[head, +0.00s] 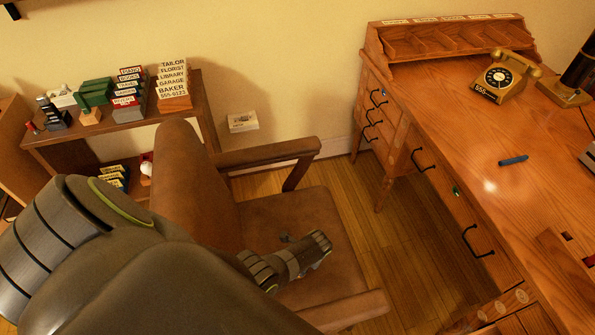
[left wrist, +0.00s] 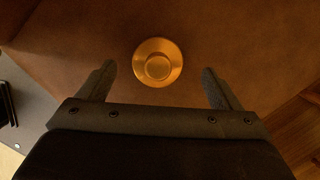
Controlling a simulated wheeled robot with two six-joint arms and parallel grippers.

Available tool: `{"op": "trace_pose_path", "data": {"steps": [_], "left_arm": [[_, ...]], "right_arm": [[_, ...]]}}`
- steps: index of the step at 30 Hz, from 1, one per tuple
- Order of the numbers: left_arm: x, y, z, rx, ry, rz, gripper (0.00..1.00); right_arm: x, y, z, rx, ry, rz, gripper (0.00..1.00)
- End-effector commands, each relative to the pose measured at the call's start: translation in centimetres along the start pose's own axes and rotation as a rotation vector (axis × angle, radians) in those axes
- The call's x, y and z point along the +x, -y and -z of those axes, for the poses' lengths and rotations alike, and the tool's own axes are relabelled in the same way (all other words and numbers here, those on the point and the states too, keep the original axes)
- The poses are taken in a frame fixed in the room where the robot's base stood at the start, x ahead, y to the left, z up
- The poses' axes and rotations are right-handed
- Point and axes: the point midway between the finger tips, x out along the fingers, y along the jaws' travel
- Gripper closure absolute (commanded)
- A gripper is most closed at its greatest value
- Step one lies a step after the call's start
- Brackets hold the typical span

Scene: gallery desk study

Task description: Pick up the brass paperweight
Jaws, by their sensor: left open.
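The brass paperweight (left wrist: 158,48) is a round, stepped disc with a raised middle. It rests on the brown leather chair seat (head: 332,213), seen from above in the left wrist view. My left gripper (left wrist: 159,72) is open and empty. Its two fingers stand apart, one toward each side of the paperweight in the picture, with space between them and it. In the head view my left arm reaches over the seat and the paperweight cannot be made out there. My right gripper is in neither view.
The chair's wooden armrests (head: 268,154) flank the seat. A wooden desk (head: 470,110) at right holds a brass telephone (head: 503,77) and a blue marker (head: 513,160). A low shelf (head: 140,124) with sign blocks stands behind at left. Bare floor lies between chair and desk.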

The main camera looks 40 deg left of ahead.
Motion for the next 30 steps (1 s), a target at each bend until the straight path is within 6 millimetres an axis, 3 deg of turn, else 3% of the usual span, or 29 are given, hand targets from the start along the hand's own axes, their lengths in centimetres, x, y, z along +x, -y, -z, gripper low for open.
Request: {"op": "trace_pose_path", "data": {"steps": [3, 9, 19, 30], "left_arm": [[2.0, -0.2, 0.3, -0.001, 0.000, -0.001, 0.14], [3.9, -0.2, 0.3, -0.001, 0.000, 0.000, 0.14], [3.9, -0.2, 0.2, 0.000, -0.001, 0.000, 0.15], [3.9, -0.2, 0.2, 0.000, 0.000, 0.000, 0.64]], "right_arm": [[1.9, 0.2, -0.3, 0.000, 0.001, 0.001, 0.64], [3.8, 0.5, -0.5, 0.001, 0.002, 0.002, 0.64], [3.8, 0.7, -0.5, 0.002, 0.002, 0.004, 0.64], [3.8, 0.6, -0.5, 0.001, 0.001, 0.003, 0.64]]}}
